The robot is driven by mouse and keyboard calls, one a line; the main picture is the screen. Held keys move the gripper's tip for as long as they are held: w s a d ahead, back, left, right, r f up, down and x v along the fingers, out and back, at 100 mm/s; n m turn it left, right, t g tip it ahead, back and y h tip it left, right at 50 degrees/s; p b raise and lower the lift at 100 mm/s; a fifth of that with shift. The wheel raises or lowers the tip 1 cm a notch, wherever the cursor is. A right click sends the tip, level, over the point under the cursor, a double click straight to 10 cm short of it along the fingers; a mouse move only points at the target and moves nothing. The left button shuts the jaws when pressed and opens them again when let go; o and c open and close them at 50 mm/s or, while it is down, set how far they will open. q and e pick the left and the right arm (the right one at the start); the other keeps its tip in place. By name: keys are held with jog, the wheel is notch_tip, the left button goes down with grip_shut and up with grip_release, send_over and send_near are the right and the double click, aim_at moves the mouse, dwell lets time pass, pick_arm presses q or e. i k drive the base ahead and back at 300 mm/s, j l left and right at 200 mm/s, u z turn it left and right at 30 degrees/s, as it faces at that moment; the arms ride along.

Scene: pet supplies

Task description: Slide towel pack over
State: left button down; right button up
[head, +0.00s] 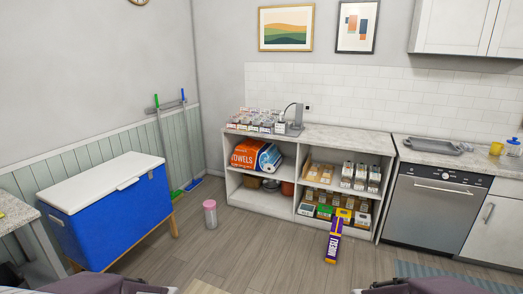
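The counter above holds a rack of small items (262,122). Bowls and pots are below the pack; boxes fill the right shelves. A purple box (333,241) leans at the cabinet's front. A pink-lidded canister (210,214) and blue chest (110,215) stand left. Floor between is clear.

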aim_at(259, 156)
jog(key=i, duration=1.8)
jog(key=i+j, duration=0.1)
jog(key=i, duration=1.75)
jog(key=i+z, duration=0.3)
jog(key=i, duration=0.25)
jog(key=i+j+z, duration=0.3)
jog(key=i, duration=0.25)
jog(key=l, duration=0.1)
